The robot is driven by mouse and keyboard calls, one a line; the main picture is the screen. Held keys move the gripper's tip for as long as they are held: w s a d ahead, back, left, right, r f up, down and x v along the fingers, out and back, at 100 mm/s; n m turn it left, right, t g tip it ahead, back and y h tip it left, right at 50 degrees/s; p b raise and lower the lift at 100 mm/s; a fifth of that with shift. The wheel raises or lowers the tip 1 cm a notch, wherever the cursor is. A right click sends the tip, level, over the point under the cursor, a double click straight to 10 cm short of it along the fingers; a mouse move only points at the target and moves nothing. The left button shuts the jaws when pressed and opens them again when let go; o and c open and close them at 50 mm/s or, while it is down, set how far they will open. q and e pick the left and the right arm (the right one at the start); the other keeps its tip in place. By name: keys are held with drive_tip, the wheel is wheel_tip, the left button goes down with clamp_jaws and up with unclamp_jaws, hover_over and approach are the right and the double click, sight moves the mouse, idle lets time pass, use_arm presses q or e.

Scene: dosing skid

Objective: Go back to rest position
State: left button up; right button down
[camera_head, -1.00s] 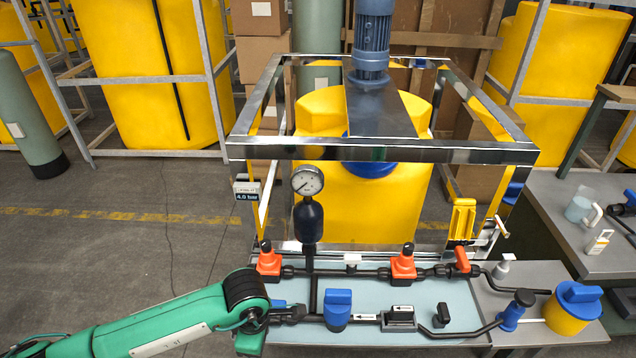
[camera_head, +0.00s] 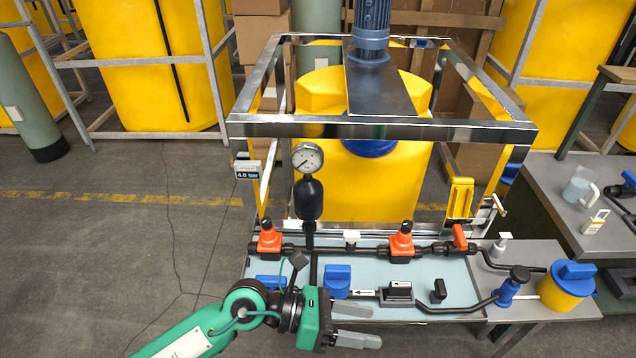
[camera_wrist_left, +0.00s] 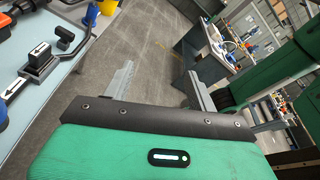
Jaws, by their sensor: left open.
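My left gripper (camera_head: 362,325) is in front of the lower edge of the skid panel in the head view, with its two grey fingers pointing right. The fingers are apart with nothing between them. In the left wrist view the open fingers (camera_wrist_left: 158,82) have the grey floor behind them. My right gripper is not in view. The dosing skid's light-blue panel (camera_head: 450,291) carries dark pipework, orange-topped valves (camera_head: 402,241) and a blue valve (camera_head: 338,280). Another blue part (camera_head: 271,282) is partly hidden behind my left wrist.
A blue-and-yellow container (camera_head: 567,288) stands on the bench at right. A side table (camera_head: 570,170) is further right.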

use_arm(q)
wheel_tip(320, 180, up, 8)
drive_tip(key=w+n+t+h, duration=0.2)
drive_tip(key=n+t+h, duration=0.2)
drive_tip(key=n+t, duration=0.15)
drive_tip(key=w+a+r+n+t+y, duration=0.35)
drive_tip(key=w+a+n+t, duration=0.4)
drive_tip(key=n+t, duration=0.6)
drive_tip(key=w+a+f+n+g+y, duration=0.1)
drive_tip(key=a+f+n+y, duration=0.5)
drive_tip(key=a+n+y, duration=0.4)
drive_tip(key=a+f+n+g+y, duration=0.1)
drive_tip(key=a+f+n+y, duration=0.5)
drive_tip(key=n, duration=0.6)
drive_tip(key=s+a+f+n+g, duration=0.3)
drive_tip(key=s+f+g, duration=0.3)
drive_tip(key=s+f, duration=0.3)
drive_tip(key=s+a+f+n+g, duration=0.35)
drive_tip(key=s+f+g, duration=0.25)
drive_tip(key=s, duration=0.5)
wheel_tip(320, 180, down, 28)
drive_tip(key=w+f+g, duration=0.1)
drive_tip(key=s+a+f+g, duration=0.1)
drive_tip(key=s+a+f, duration=0.2)
drive_tip(key=s+f, duration=1.6)
wheel_tip(320, 180, down, 2)
drive_tip(key=shift+s+a+f+g, duration=0.15)
drive_tip(key=shift+s+g, duration=0.15)
drive_tip(key=shift+s, duration=0.1)
